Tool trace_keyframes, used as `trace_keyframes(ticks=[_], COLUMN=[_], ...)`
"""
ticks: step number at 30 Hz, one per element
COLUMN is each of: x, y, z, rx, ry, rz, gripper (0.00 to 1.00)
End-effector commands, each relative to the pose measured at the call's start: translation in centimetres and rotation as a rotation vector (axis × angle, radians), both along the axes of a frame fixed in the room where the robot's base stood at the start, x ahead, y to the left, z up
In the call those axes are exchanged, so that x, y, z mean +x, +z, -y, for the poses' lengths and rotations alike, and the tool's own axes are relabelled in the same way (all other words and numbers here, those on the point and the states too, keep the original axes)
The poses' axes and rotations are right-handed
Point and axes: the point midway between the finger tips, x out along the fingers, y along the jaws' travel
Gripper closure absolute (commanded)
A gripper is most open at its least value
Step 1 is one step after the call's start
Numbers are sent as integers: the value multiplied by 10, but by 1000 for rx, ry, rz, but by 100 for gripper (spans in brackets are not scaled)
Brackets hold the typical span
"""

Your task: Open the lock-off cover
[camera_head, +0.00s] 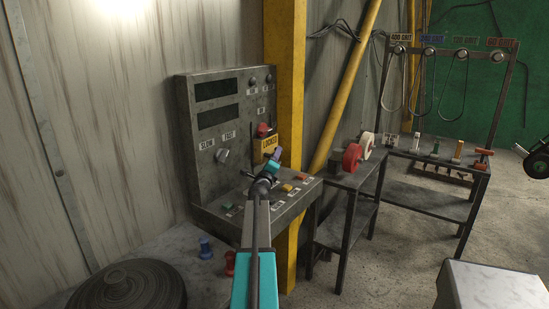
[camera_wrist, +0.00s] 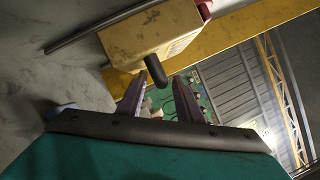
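The lock-off cover (camera_head: 269,143) is a small yellow box marked LOCKED on the right side of the grey control panel. It looks closed. In the wrist view the yellow cover (camera_wrist: 148,38) fills the upper middle, and a short black handle (camera_wrist: 156,70) sticks out of it. My gripper (camera_head: 276,155) is right in front of the cover in the head view. In the wrist view my gripper (camera_wrist: 160,82) is open, with the handle's end near and between the fingertips. I cannot tell whether a finger touches it.
A red part (camera_head: 263,130) sits just above the cover. The control panel (camera_head: 196,140) has knobs, dark displays and a ledge with coloured buttons (camera_head: 287,188). A yellow post (camera_head: 284,60) stands behind it. A side table (camera_head: 345,179) with red and white wheels (camera_head: 352,157) is to the right.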

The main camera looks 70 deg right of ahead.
Motion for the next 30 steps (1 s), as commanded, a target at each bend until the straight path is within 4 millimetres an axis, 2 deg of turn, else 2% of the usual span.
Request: trace_keyframes(ticks=[11, 19, 30], x=[0, 1, -13], y=[8, 39, 39], z=[0, -1, -36], rx=[-1, -3, -1], ry=[-1, 0, -1], rz=[0, 1, 0], gripper=[68, 68, 68])
